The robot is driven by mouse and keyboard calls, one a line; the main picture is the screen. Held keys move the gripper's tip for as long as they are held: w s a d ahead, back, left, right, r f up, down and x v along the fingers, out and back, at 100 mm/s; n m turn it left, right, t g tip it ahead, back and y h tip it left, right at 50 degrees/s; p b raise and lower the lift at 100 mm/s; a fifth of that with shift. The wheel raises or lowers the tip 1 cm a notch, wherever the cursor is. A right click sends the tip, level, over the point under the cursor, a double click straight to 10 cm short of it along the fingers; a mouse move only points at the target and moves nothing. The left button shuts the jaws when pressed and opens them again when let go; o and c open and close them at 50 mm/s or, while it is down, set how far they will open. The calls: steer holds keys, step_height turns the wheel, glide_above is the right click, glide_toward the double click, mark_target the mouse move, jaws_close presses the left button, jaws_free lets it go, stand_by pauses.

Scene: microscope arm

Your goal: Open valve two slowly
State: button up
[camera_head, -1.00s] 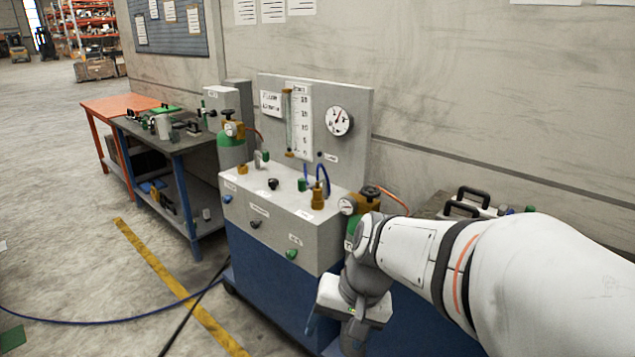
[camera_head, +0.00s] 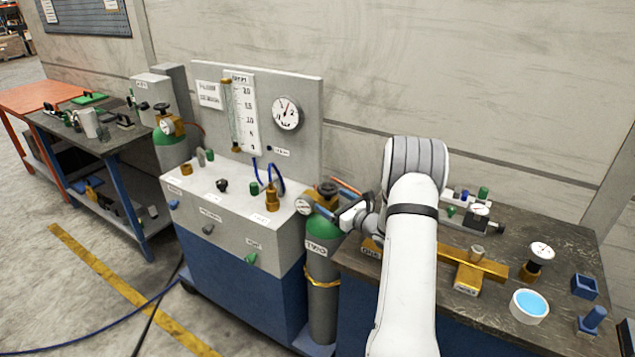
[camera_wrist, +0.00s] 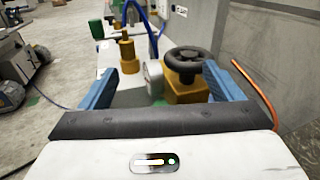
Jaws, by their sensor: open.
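A grey cylinder (camera_head: 322,270) with a green shoulder and a label reading "TWO" stands at the right end of the blue cabinet. On top is a brass valve with a black handwheel (camera_head: 327,188) and a round gauge (camera_head: 304,206). In the wrist view the handwheel (camera_wrist: 185,58) sits above the brass valve body (camera_wrist: 187,90), ahead of my gripper and between the fingers in the picture, nearer the right one. My gripper (camera_wrist: 158,70) is open and empty, with two blue fingers. In the head view it is at the right of the valve; contact is not clear.
An orange hose (camera_wrist: 254,92) runs close to the right finger. A flow panel (camera_head: 300,90) with a gauge stands behind. A dark bench (camera_head: 560,230) at right holds brass fittings and a white dish (camera_head: 529,306). Another cylinder (camera_head: 170,150) stands at left.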

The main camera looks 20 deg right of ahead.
mark_target(327, 190)
steer(key=d, duration=0.1)
steer(key=w+d+f+m+h, duration=0.1)
steer(key=d+t, duration=0.1)
steer(key=shift+w+d+f+m+h+p, duration=0.2)
steer(key=shift+w+m+h+p, duration=0.1)
steer(key=shift+w+m+h, duration=0.1)
steer(key=x, duration=0.2)
steer(key=p+x, duration=0.1)
steer(key=x, duration=0.1)
steer(key=p+x, duration=0.1)
steer(key=x, duration=0.2)
steer(key=shift+a, duration=0.25)
